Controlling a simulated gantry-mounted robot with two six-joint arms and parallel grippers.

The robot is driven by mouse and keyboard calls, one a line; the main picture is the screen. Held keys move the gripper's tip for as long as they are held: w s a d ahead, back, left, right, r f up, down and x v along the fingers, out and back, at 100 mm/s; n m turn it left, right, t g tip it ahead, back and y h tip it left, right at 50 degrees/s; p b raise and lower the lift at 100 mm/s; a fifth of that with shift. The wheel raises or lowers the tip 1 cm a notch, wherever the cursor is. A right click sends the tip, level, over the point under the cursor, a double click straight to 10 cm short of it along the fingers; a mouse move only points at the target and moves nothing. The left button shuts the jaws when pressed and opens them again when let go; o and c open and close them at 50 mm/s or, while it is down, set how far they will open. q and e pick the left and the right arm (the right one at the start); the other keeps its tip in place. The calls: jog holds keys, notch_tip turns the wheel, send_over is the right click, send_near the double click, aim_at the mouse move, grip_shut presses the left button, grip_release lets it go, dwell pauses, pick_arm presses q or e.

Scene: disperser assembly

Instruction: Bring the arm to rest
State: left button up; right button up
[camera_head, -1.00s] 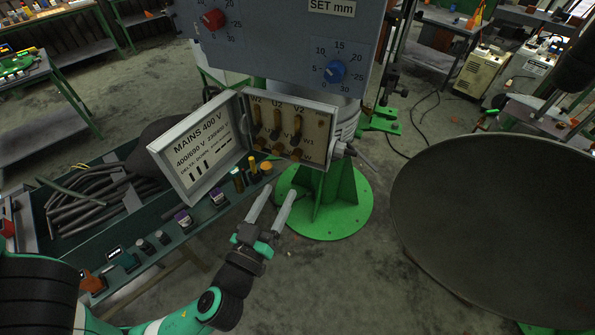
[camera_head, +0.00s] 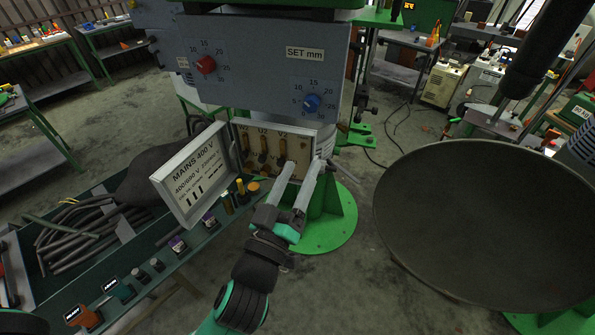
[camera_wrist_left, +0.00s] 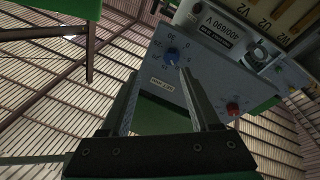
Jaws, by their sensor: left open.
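My left gripper (camera_head: 301,178) is in front of the lower right part of the open terminal box (camera_head: 266,150) in the head view. Its two fingers are apart with nothing visible between them. Whether a fingertip touches the box I cannot tell. In the left wrist view the open fingers (camera_wrist_left: 160,85) point up toward the grey-blue control panel (camera_wrist_left: 205,85) with its blue knob (camera_wrist_left: 171,54) and red knob (camera_wrist_left: 233,108). The terminal box's label and brass links show upside down at the top right there. My right gripper is not in view.
The box's open lid (camera_head: 197,172) hangs to the left. A green bench (camera_head: 130,262) with dark hoses and small parts lies left of my arm. A large dark dish (camera_head: 485,225) stands at the right. Bare floor (camera_head: 345,290) lies between the arm and the dish.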

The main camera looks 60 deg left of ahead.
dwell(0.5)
pick_arm(q)
jog(key=w+d+r+n+t+p, duration=0.1)
jog(key=d+r+t+p, duration=0.15)
jog(key=r, duration=1.15)
jog(key=w+d+r+t+p, duration=0.1)
jog(key=r+t+p, duration=0.25)
jog(key=r, duration=1.05)
jog(key=s+d+r+m+t+h+p, duration=0.1)
jog(key=d+r+m+t+h, duration=0.3)
jog(key=d+r+m+h, duration=0.5)
jog(key=s+m+h, duration=0.1)
jog(key=m+h, duration=0.4)
jog(key=shift+r+m, duration=0.3)
jog(key=shift+r, duration=0.1)
